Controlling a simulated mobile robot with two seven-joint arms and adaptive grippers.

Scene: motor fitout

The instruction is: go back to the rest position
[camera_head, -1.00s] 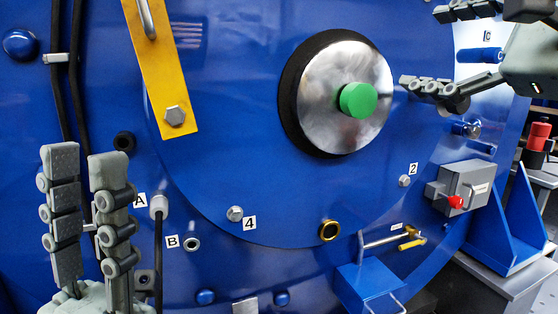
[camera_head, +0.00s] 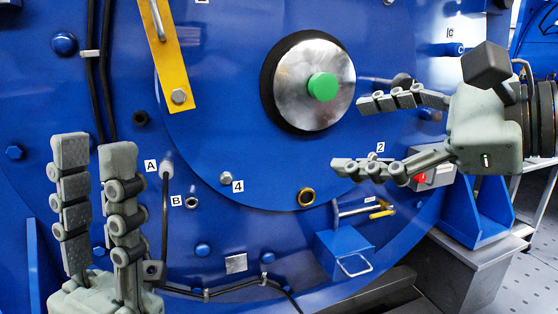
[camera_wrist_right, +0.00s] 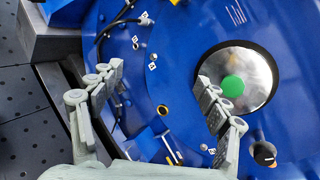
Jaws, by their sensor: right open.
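My right gripper (camera_head: 348,134) is at the right of the head view, in front of the blue motor face (camera_head: 240,120). Its fingers point left, spread apart, with nothing between them. In the right wrist view, the fingers (camera_wrist_right: 160,75) are also apart and empty. My left gripper (camera_head: 94,145) is at the lower left of the head view. Its fingers point up with a gap between them and hold nothing.
A silver disc with a green knob (camera_head: 322,87) sticks out left of my right gripper. A yellow bar (camera_head: 166,60) is bolted higher up. A blue box (camera_head: 343,254), a black cable (camera_head: 165,215) and a grey box (camera_head: 436,177) are low on the motor. Floor (camera_head: 525,270) shows at right.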

